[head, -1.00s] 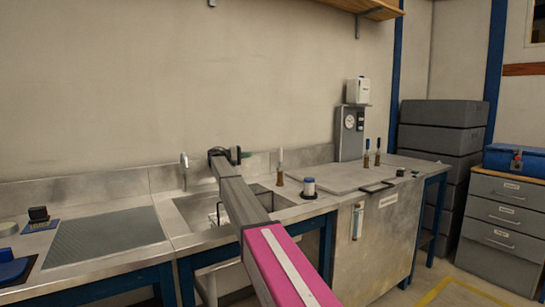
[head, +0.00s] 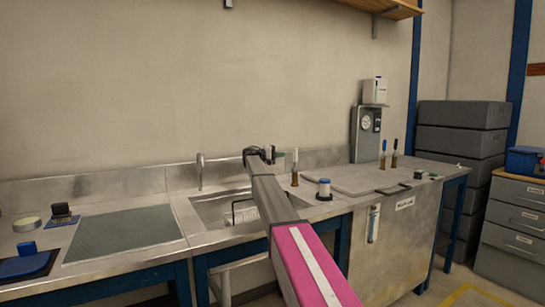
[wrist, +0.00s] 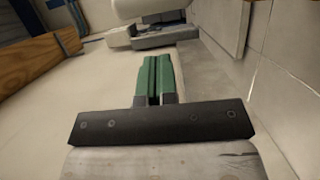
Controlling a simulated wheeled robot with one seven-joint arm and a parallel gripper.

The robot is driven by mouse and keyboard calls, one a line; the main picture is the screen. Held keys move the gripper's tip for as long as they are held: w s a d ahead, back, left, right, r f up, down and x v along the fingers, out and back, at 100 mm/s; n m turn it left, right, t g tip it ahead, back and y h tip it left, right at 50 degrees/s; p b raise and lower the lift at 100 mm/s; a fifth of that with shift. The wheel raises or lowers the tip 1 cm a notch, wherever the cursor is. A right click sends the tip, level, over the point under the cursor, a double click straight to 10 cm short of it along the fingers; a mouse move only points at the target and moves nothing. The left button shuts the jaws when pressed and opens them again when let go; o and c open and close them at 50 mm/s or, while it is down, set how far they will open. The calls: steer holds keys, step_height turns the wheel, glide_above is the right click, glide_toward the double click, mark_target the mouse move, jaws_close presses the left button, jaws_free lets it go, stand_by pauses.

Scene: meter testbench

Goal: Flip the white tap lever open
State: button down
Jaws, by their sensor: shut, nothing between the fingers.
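The white tap lever (head: 295,157) stands upright on a brown tap body (head: 295,179) at the back of the bench, just right of the sink, in the head view. My gripper (head: 281,154) is just left of the lever at about its height, fingers pointing right. A small gap shows between them, but I cannot tell the depth. In the wrist view the green fingers (wrist: 154,78) are shut together and empty. A pale rounded bar (wrist: 150,8) at the top edge, ahead of the fingertips, appears to be the lever; its lower part is out of frame.
Two blue-handled taps (head: 384,149) and a dial panel (head: 365,130) stand farther right. A curved spout (head: 200,170) stands at the sink (head: 208,208). The backsplash (head: 325,157) runs close behind.

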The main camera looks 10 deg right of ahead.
mark_target(295, 160)
steer(key=shift+s+d, duration=1.4)
steer(key=shift+s, duration=0.05)
steer(key=shift+s, duration=0.1)
steer(key=shift+s+d+m, duration=0.1)
steer(key=shift+s+m, duration=0.05)
steer(key=shift+m, duration=0.25)
